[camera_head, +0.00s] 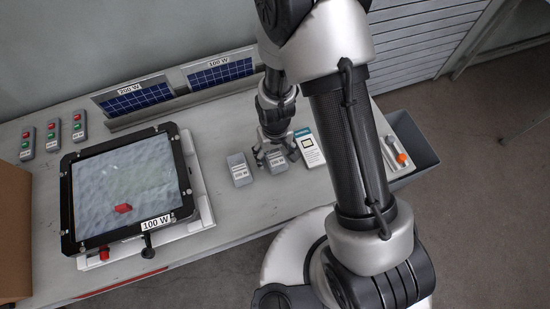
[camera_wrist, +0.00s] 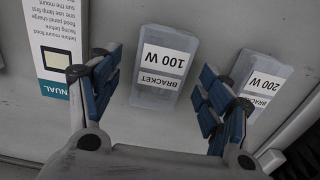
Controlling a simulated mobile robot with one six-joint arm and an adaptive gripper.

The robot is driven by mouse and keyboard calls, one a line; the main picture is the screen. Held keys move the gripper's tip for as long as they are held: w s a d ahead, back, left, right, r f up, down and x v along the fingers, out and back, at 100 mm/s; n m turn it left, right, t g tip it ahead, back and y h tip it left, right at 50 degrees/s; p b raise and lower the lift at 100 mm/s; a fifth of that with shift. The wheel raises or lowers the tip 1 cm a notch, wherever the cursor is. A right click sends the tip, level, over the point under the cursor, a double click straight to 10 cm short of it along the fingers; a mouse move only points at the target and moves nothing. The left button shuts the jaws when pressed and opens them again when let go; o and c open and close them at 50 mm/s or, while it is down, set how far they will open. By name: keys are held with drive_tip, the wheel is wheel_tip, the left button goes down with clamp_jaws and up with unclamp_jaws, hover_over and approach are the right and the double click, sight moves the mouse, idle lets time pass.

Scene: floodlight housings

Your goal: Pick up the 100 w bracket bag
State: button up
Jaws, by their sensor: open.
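The 100 W bracket bag (camera_wrist: 165,67), a grey packet with white labels, lies flat on the table in the middle of the wrist view. In the head view it (camera_head: 277,163) is partly covered by my gripper (camera_head: 273,152). In the wrist view my gripper (camera_wrist: 160,78) is open and empty, with blue-padded fingers on both sides of the bag. The fingers look apart from it; their exact height above it is hard to tell. The similar 200 W bracket bag (camera_wrist: 262,84) lies close beside it, near my right-hand finger; it also shows in the head view (camera_head: 239,170).
A manual card (camera_wrist: 60,40) lies on the other side of the bag. A framed 100 W floodlight housing (camera_head: 128,188) stands left on the table. Panels labelled 200 W (camera_head: 135,98) and 100 W (camera_head: 219,73) lean behind. A grey bin (camera_head: 418,150) is at right.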

drive_tip(key=shift+c, duration=0.4)
drive_tip(key=c, duration=1.2)
drive_tip(key=shift+o, duration=0.2)
drive_tip(key=shift+r, duration=0.15)
